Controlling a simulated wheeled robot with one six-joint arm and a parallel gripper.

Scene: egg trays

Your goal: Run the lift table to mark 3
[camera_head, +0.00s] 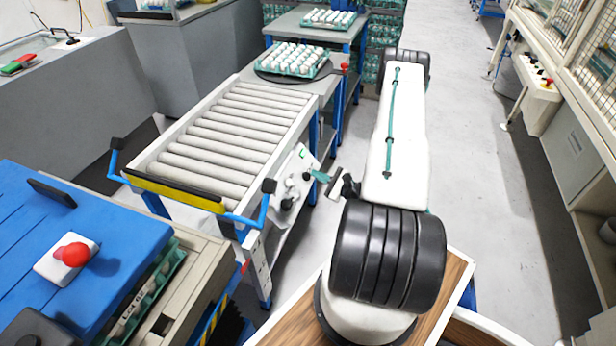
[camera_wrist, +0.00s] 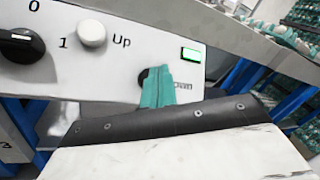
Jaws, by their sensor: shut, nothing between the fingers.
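The lift table has a bed of grey rollers (camera_head: 222,130) and a white control panel (camera_head: 294,184) on its right side. In the wrist view the panel (camera_wrist: 130,65) carries a black rotary knob (camera_wrist: 20,45) marked 0 and 1, a white button (camera_wrist: 92,33) labelled Up, and a lit green lamp (camera_wrist: 191,55). A dark button (camera_wrist: 146,76) sits below, its label mostly hidden. My gripper (camera_wrist: 157,82) is shut and empty, its teal tips over the dark button; I cannot tell whether they touch it. In the head view my gripper (camera_head: 319,176) is close beside the panel.
A white strip (camera_head: 257,262) on the near table leg has a red pointer (camera_head: 245,267) beside it; its marks are unreadable. An egg tray (camera_head: 316,73) stands at the rollers' far end. A blue cover (camera_head: 75,225) with a red button is at left. The right aisle is clear.

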